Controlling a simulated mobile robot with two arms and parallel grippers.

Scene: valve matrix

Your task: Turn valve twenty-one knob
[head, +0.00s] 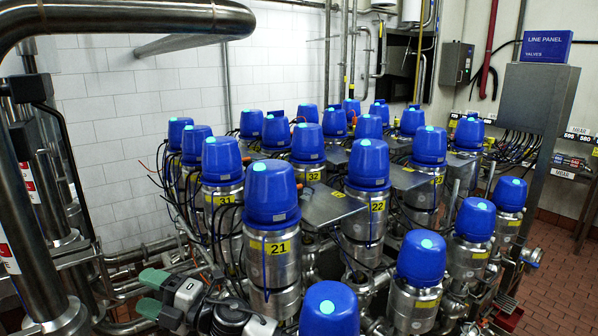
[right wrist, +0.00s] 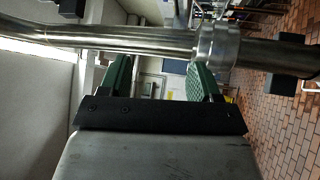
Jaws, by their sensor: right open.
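Valve twenty-one has a blue knob (head: 271,195) with a pale cyan dot on top. It stands upright in the front row in the head view, on a steel body with a yellow label reading 21 (head: 278,249). My right gripper (head: 143,293) is at the lower left of the head view, left of and lower in the picture than this knob, and apart from it. Its two green fingers are spread with nothing between them. In the right wrist view the open fingers (right wrist: 161,80) also show. The knob cannot be made out there. My left gripper is not in view.
Other blue-capped valves stand close around, including valve 22 (head: 368,165) and valve 31 (head: 221,162). A blue cap (head: 329,310) is at the bottom edge. Thick steel pipes (head: 40,200) fill the left side. A steel pipe (right wrist: 120,38) crosses the wrist view near the fingers.

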